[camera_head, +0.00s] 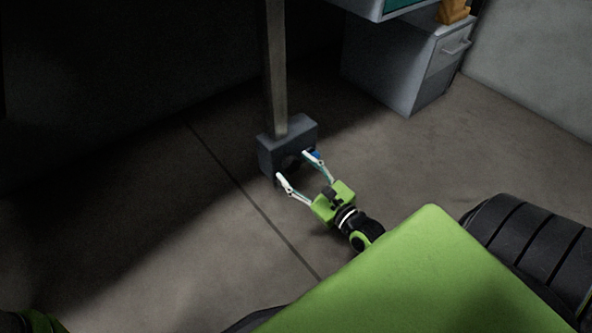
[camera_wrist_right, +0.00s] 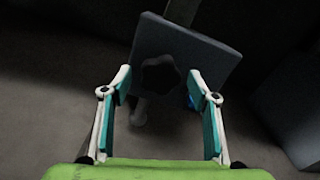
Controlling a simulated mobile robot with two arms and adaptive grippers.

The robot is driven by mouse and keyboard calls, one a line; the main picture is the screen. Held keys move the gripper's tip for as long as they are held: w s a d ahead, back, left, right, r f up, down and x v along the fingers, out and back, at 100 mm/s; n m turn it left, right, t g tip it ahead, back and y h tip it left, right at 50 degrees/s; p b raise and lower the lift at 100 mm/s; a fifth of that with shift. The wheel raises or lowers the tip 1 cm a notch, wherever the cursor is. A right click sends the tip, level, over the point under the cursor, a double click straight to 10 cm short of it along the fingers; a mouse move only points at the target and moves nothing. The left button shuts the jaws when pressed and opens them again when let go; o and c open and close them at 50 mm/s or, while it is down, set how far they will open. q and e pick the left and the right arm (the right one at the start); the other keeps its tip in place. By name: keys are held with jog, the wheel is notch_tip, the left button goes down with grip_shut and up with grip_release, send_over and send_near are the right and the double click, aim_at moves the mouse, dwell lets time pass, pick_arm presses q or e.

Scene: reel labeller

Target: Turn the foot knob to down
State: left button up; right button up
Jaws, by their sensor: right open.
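The foot knob (camera_wrist_right: 163,76) is a dark, lobed knob on the front face of a grey box (camera_head: 278,152) at the foot of an upright post. In the wrist view it appears ahead of my right gripper (camera_wrist_right: 159,84), between the lines of the two fingers. My right gripper (camera_head: 292,165) is open, its fingertips close to the box face, one on each side of the knob. I cannot tell whether they touch it. In the head view the knob is hardly discernible in shadow. My left gripper is not in view; only a green arm part shows at bottom left.
The post (camera_head: 275,70) rises from the box. A small blue part (camera_head: 316,155) shows at the box's right side. A grey drawer cabinet (camera_head: 395,62) stands behind to the right. The floor (camera_head: 150,220) on the left is clear, with a dark seam.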

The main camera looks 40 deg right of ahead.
jog(key=shift+w, duration=0.4)
jog(key=c, duration=1.1)
